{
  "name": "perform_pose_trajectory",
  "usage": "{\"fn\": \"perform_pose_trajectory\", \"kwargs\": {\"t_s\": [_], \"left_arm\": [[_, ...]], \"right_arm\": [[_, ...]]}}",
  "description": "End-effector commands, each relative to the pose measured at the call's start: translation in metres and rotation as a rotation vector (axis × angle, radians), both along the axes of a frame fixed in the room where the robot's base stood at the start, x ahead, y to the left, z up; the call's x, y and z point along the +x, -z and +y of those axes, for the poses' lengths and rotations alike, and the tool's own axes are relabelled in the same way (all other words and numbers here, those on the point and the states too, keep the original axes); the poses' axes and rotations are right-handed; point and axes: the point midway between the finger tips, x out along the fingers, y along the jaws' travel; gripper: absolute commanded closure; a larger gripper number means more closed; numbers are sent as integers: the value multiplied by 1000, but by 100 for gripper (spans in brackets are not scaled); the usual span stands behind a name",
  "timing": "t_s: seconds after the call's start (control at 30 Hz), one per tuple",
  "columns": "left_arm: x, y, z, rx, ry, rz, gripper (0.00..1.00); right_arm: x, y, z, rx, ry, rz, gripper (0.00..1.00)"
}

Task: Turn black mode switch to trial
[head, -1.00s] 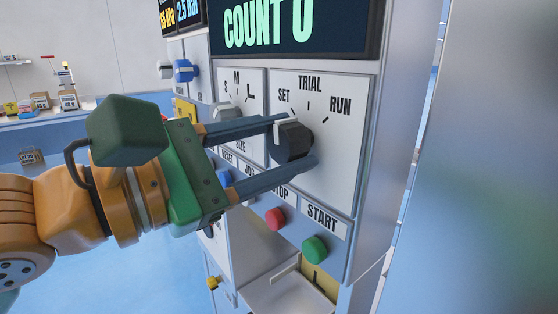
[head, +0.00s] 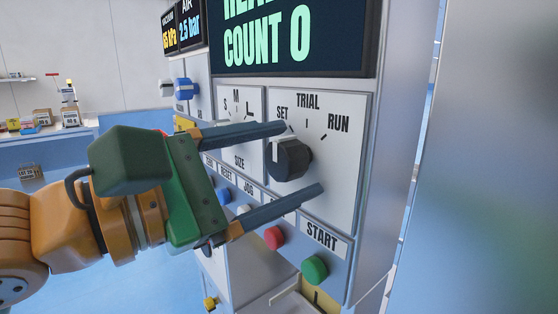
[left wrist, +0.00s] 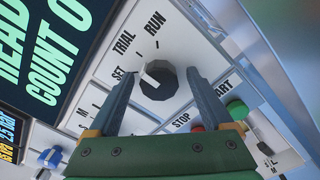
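The black mode switch (head: 289,158) is a faceted knob on a white plate labelled SET, TRIAL and RUN. Its white pointer mark sits on the SET side, left of TRIAL; it also shows in the left wrist view (left wrist: 160,84). My left gripper (head: 303,158) is open, with one finger above the knob and one below it in the head view. Gaps show between both fingers and the knob. In the left wrist view the fingers (left wrist: 158,85) stand on either side of the knob. My right gripper is in neither view.
The size knob, partly hidden by my upper finger, is left of the mode plate (head: 340,185). Below are a red stop button (head: 274,238) and a green start button (head: 314,269). A display (head: 290,38) reading COUNT 0 is above. Shelves with boxes stand far left.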

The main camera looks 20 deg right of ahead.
Motion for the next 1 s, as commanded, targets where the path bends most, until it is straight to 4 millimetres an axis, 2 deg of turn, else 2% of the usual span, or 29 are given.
{"fn": "perform_pose_trajectory", "kwargs": {"t_s": [0.17,0.3,0.5,0.83,0.87,0.93,0.97,1.0], "left_arm": [[-1,1,3,0,-1,0,16],[-10,6,29,-2,-5,-2,16],[-22,4,61,0,-4,-1,16],[-24,1,66,-4,3,9,16],[-22,2,66,-16,14,36,16],[-7,5,65,-98,76,201,16],[5,7,65,-165,117,324,16],[27,12,69,-289,175,526,16]], "right_arm": [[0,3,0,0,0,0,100],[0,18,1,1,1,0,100],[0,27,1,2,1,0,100],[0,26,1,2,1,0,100],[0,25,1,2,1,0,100],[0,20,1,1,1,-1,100],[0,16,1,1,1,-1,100],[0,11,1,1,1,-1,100]]}}
